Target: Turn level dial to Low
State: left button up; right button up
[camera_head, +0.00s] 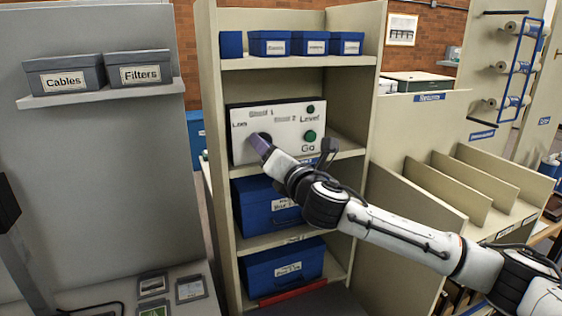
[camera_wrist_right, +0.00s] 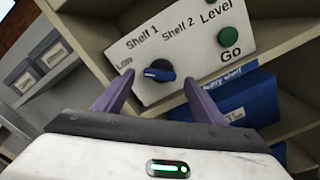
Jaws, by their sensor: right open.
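A white control panel (camera_head: 275,117) stands on a shelf of the beige rack. It carries a dark round dial with a blue handle (camera_wrist_right: 159,72), labelled "Low", "Shelf 1" and "Shelf 2" around it. In the right wrist view the blue handle lies about level across the dial, roughly in line with "Low"; which end points is unclear. My right gripper (camera_wrist_right: 158,80) is open, its purple fingers either side of the dial, with no clear contact. In the head view the right gripper (camera_head: 293,147) is in front of the panel, one finger partly covering the dial. My left gripper is not in view.
A green "Go" button (camera_head: 309,136) and a small dark green light (camera_head: 311,109) by "Level" sit right of the dial. Blue boxes (camera_head: 268,205) fill the shelves below, close under my right wrist. Rack side walls flank the panel.

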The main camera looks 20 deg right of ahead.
jog(key=s, duration=0.7)
jog(key=shift+b, duration=0.4)
jog(key=shift+s, duration=0.1)
jog(key=s+a+f+m+g+y, duration=0.1)
jog(key=s+a+f+m+g, duration=0.2)
jog(key=f, duration=0.6)
jog(key=s+a+f+m+g+y, duration=0.1)
jog(key=s+a+f+m, duration=0.3)
jog(key=f, duration=0.5)
jog(key=s+a+f+m+g+y, duration=0.1)
jog(key=s+a+f+m, duration=0.2)
jog(key=f, duration=0.7)
jog(key=s+d+f+m+g, duration=0.2)
jog(key=s+f+m, duration=0.6)
jog(key=s+f, duration=0.2)
jog(key=s+d+f+m+g+h, duration=0.1)
jog(key=s+d+f+m+g, duration=0.1)
jog(key=s+f+m, duration=0.6)
jog(key=s+d+f, duration=0.1)
jog(key=s+f, duration=0.2)
jog(key=s, duration=0.3)
jog(key=shift+s+d+m, duration=0.15)
jog(key=shift+d+m, duration=0.1)
jog(key=shift+m, duration=0.15)
jog(key=shift+c, duration=0.4)
